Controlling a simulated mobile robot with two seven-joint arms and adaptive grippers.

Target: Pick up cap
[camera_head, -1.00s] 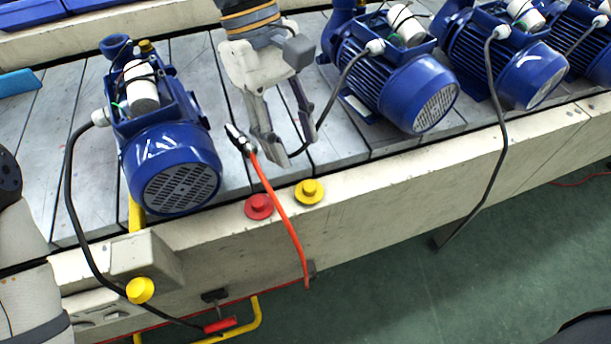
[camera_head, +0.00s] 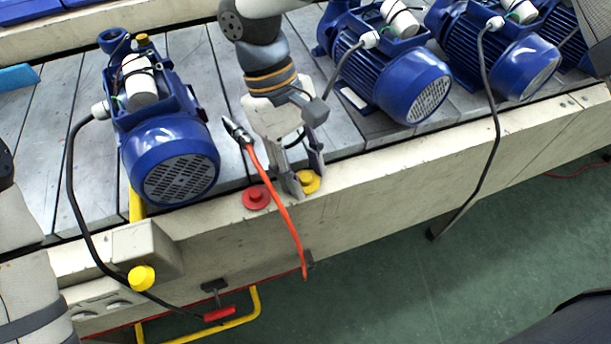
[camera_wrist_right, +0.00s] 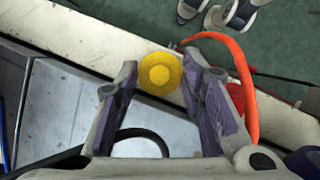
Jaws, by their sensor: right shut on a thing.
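A round yellow cap (camera_head: 311,183) with a raised centre sits on the cream front ledge of the conveyor. It also shows in the right wrist view (camera_wrist_right: 160,74) between the fingertips. My right gripper (camera_head: 302,188) points down at the ledge and is shut on the yellow cap, its fingers partly hiding it in the head view. A similar red cap (camera_head: 256,197) lies on the ledge just left of it, apart from the fingers. My left gripper is not in view.
Blue pumps (camera_head: 170,160) with black cables stand on the conveyor on both sides. A yellow button (camera_head: 141,279) is on a box at lower left.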

